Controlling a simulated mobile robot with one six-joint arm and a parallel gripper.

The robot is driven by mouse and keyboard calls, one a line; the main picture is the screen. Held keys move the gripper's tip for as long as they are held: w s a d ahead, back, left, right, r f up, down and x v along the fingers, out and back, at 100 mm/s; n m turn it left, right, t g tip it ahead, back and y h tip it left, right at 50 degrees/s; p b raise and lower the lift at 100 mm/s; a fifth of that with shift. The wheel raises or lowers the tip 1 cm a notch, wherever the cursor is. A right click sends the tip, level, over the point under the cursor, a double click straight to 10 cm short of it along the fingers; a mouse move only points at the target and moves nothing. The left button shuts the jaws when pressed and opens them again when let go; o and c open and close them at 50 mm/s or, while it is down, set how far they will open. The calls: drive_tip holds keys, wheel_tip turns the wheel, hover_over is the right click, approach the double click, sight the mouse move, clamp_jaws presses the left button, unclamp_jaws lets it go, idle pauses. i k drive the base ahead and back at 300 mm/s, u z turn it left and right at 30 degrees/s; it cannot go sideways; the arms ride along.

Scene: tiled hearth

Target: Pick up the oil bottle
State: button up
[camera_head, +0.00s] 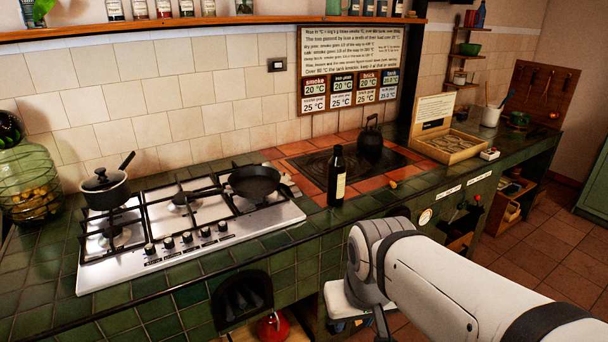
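A dark bottle with a pale label (336,178), which looks like the oil bottle, stands upright on the green tiled counter, at the front edge of the hearth's terracotta tiles. It is right of the gas hob and left of my arm. My white arm reaches in from the lower right and its visible end is below and to the right of the bottle, apart from it. My gripper is not clearly visible; it is hidden behind the arm or below the counter edge.
A steel gas hob (167,249) bears a saucepan (105,188) and a frying pan (254,181). A black kettle (370,140) stands behind the bottle. An open wooden box (447,147) sits to the right. A large glass jar (28,180) is far left.

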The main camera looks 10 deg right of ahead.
sight(336, 175)
drive_tip(key=z, duration=0.05)
drive_tip(key=i, duration=1.5)
drive_tip(key=u, duration=0.05)
